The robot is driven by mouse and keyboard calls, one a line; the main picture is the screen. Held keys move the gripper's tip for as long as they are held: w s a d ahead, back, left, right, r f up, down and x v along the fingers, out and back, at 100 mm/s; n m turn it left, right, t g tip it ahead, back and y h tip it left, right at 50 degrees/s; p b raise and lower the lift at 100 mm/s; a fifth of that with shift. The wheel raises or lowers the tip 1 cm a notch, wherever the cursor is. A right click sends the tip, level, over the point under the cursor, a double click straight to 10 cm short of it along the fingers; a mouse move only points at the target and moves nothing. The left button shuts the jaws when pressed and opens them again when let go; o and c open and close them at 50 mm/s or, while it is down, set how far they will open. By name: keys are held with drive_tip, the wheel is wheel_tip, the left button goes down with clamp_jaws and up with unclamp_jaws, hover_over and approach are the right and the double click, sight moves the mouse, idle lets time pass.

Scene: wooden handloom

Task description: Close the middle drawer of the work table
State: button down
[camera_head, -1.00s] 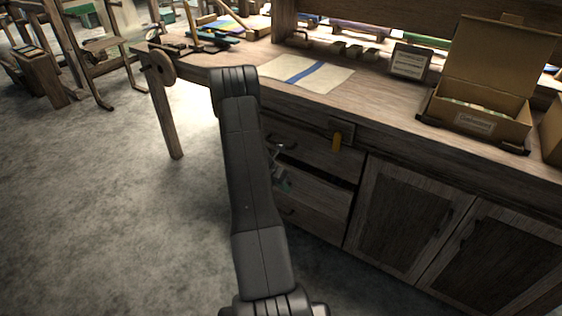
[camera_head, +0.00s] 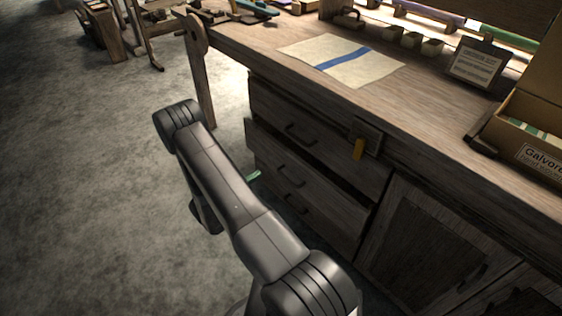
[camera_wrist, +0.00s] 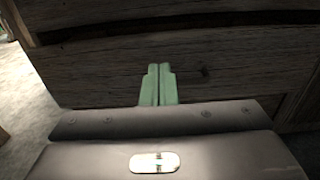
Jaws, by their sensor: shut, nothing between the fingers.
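The work table (camera_head: 268,48) has a stack of wooden drawers under its left part. The middle drawer (camera_head: 268,153) stands out a little from the top drawer (camera_head: 335,150), with a dark gap along its upper edge. Its dark handle (camera_head: 292,179) shows in the head view. My gripper (camera_head: 252,177) is mostly hidden behind my arm; a green fingertip shows by the drawers' left side. In the wrist view, the green fingers (camera_wrist: 158,84) are together and empty before a wooden drawer front (camera_wrist: 95,72). I cannot tell whether they touch it.
The bottom drawer (camera_head: 325,222) is below, and a cabinet door (camera_head: 425,245) is to the right. A cloth with a blue stripe (camera_head: 345,60) lies on top.

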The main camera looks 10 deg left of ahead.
drive_tip(key=b, duration=0.2)
approach(292, 152)
drive_tip(key=x, duration=0.5)
drive_tip(key=shift+d+f, duration=0.1)
drive_tip(key=shift+d, duration=0.15)
drive_tip(key=b+x, duration=0.1)
drive_tip(key=x, duration=0.3)
drive_tip(key=shift+f, duration=0.1)
drive_tip(key=shift+w+d, duration=0.15)
drive_tip(key=shift+w, duration=0.1)
drive_tip(key=shift+r, duration=0.25)
